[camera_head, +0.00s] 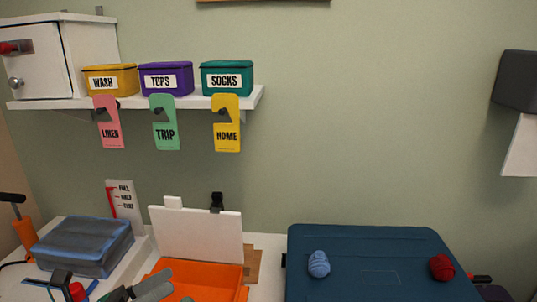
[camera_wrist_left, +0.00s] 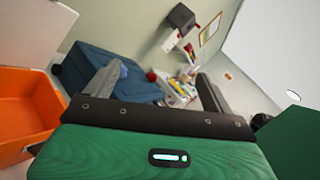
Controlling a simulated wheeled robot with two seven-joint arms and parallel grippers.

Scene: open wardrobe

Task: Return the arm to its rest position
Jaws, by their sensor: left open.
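My left gripper (camera_head: 152,286) shows at the bottom edge of the head view, in front of the orange bin (camera_head: 206,274). Its two grey fingers appear spread, with nothing between them. In the left wrist view the fingers (camera_wrist_left: 158,88) stand wide apart and empty, with the orange bin (camera_wrist_left: 28,105) to their left. The dark blue box (camera_wrist_left: 112,66) lies beyond them. Most of the left arm is out of the frame. My right gripper does not show in either view.
A dark blue box (camera_head: 375,250) carries blue yarn (camera_head: 319,264) and red yarn (camera_head: 441,267). A white panel (camera_head: 197,234) stands behind the bin. A wrapped grey-blue bundle (camera_head: 84,244) is at left. The shelf (camera_head: 140,102) above holds labelled boxes.

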